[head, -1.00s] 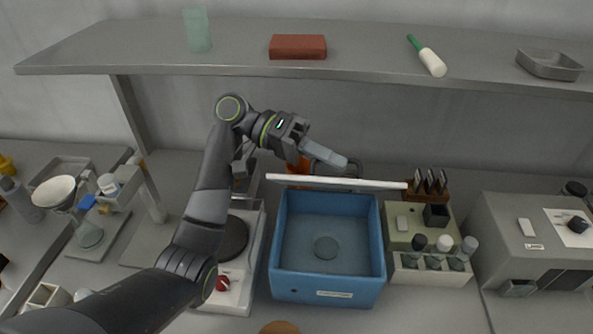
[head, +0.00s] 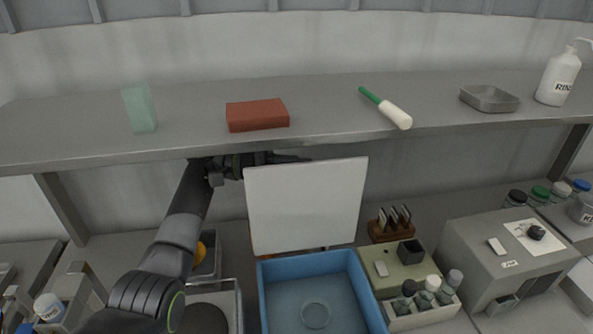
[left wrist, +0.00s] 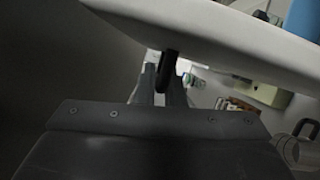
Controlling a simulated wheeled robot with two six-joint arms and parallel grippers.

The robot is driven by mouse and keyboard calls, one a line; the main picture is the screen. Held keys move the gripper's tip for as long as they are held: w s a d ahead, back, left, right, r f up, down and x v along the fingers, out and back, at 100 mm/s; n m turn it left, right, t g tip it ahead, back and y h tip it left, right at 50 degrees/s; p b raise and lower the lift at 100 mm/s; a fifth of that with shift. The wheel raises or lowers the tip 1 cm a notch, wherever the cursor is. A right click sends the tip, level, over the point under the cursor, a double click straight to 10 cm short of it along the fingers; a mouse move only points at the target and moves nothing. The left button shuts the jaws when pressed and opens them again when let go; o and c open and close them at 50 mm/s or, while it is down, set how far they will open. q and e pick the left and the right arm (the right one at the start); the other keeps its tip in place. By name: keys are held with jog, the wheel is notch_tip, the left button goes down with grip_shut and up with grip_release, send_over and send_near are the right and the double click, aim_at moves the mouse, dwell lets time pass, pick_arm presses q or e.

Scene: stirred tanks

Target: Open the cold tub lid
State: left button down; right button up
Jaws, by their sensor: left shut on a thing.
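The blue cold tub (head: 358,282) stands open at the bottom centre of the head view. Its white lid (head: 305,205) stands nearly upright at the tub's back edge, underside facing me. A round clear dish (head: 315,315) lies on the tub floor. My left gripper (head: 285,158) is behind the lid's top edge, mostly hidden there. In the left wrist view the lid (left wrist: 225,25) crosses the top, and my left gripper (left wrist: 163,85) is shut on its dark handle (left wrist: 166,68). My right gripper is not in view.
A grey shelf (head: 330,130) runs above and behind the lid, carrying a red block (head: 257,115), a green-handled tool (head: 385,107) and a metal tray (head: 489,98). A vial rack (head: 425,309) and a grey machine (head: 500,250) stand right of the tub.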

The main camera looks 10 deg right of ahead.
pick_arm(q)
jog(key=shift+w+f+n, duration=0.1)
jog(key=shift+w+n, duration=0.2)
jog(key=shift+w, duration=0.05)
jog(key=c, duration=1.5)
grip_release()
jog(key=shift+a, duration=0.1)
jog(key=shift+b+v, duration=3.7)
jog(key=shift+v, duration=4.95)
jog(key=shift+f, duration=0.15)
